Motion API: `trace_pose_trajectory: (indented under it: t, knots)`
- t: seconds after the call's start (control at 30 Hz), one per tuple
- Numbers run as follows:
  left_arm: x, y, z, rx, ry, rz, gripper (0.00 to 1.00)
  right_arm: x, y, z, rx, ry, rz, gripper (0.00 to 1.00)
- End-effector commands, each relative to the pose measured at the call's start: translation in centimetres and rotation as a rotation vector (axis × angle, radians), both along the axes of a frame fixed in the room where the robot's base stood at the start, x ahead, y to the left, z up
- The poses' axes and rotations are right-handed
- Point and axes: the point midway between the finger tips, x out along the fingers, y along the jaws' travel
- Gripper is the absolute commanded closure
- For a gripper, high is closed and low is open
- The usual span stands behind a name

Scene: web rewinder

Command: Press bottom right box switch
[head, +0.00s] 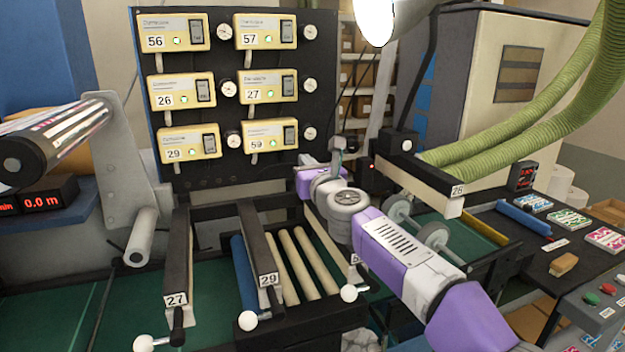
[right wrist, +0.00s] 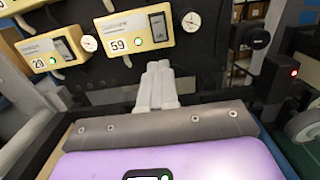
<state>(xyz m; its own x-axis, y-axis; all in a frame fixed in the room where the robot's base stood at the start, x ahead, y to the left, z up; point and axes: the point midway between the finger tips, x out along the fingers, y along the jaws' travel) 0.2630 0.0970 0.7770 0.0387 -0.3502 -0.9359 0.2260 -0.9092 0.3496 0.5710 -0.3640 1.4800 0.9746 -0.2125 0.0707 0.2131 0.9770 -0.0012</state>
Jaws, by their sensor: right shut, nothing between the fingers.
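The bottom right box (head: 270,135) is a yellow box labelled 59 on the black panel, with a lit green light. Its dark rocker switch (head: 290,131) is on the box's right side; it also shows in the right wrist view (right wrist: 159,26). My right gripper (head: 307,160) is in front of the panel, just below and right of box 59. In the right wrist view its pale fingers (right wrist: 158,75) are together and empty, below the switch and appearing apart from it. My left gripper is not in view.
Similar yellow boxes sit above and left, including box 29 (head: 190,143). Round gauges (head: 309,133) stand beside the boxes. A black beam labelled 28 (head: 425,180) and green hoses (head: 530,120) are right of my arm. Rollers (head: 290,262) lie below.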

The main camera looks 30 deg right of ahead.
Motion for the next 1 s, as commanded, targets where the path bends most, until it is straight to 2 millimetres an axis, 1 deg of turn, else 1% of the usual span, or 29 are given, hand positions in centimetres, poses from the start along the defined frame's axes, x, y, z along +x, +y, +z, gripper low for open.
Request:
trace_pose_trajectory:
  t: [0.03, 0.1, 0.2, 0.3, 1.0]
  knots:
    - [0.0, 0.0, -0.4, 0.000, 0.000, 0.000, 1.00, -0.9, 0.1, -0.1, -0.001, -0.003, -0.001, 1.00]
    - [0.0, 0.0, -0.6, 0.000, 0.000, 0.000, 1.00, -1.7, 0.3, 0.0, -0.001, -0.003, -0.001, 1.00]
    - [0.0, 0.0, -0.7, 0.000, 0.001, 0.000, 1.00, -2.5, 0.6, -0.1, -0.002, -0.003, 0.000, 1.00]
    - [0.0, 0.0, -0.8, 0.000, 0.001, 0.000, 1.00, -2.9, 0.6, -0.2, 0.000, -0.001, 0.000, 1.00]
    - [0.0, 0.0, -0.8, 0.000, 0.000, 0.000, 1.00, -3.0, 0.6, -0.1, 0.000, -0.002, 0.000, 1.00]
